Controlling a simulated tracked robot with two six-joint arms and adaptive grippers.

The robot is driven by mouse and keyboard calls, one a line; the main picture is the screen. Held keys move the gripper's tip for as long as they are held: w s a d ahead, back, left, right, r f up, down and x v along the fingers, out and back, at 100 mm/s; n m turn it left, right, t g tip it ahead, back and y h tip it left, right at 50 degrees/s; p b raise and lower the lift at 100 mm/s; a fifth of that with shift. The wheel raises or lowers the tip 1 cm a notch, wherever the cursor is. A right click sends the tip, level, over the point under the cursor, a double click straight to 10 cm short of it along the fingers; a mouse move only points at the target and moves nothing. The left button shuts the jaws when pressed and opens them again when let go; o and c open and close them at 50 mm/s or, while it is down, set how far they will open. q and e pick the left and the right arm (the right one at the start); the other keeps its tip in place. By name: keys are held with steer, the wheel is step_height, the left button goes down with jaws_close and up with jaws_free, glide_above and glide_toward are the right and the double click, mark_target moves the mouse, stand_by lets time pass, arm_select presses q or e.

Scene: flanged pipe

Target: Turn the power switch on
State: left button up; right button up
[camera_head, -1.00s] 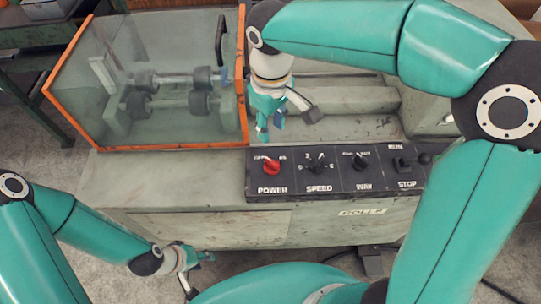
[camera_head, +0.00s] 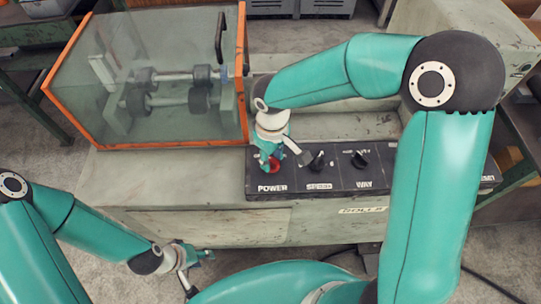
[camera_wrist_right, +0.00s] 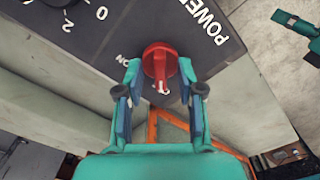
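The red POWER knob (camera_wrist_right: 160,62) sits at the left end of the dark control panel (camera_head: 322,180). It shows partly behind my right gripper in the head view (camera_head: 273,165). A white mark on it faces the gripper in the wrist view, and an ON label is beside it. My right gripper (camera_wrist_right: 160,75) is open, with one finger on each side of the knob and small gaps visible. In the head view my right gripper (camera_head: 268,158) covers part of the knob. My left gripper (camera_head: 192,256) is low at the left, away from the panel; its opening is unclear.
The SPEED knob (camera_head: 317,162) and WAY knob (camera_head: 359,160) are to the right of POWER. My right arm hides most of the STOP section. A clear guard box with an orange frame (camera_head: 243,80) stands behind left. The machine top (camera_head: 170,180) left of the panel is bare.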

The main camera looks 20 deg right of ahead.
jaws_close()
steer(key=shift+a, duration=0.15)
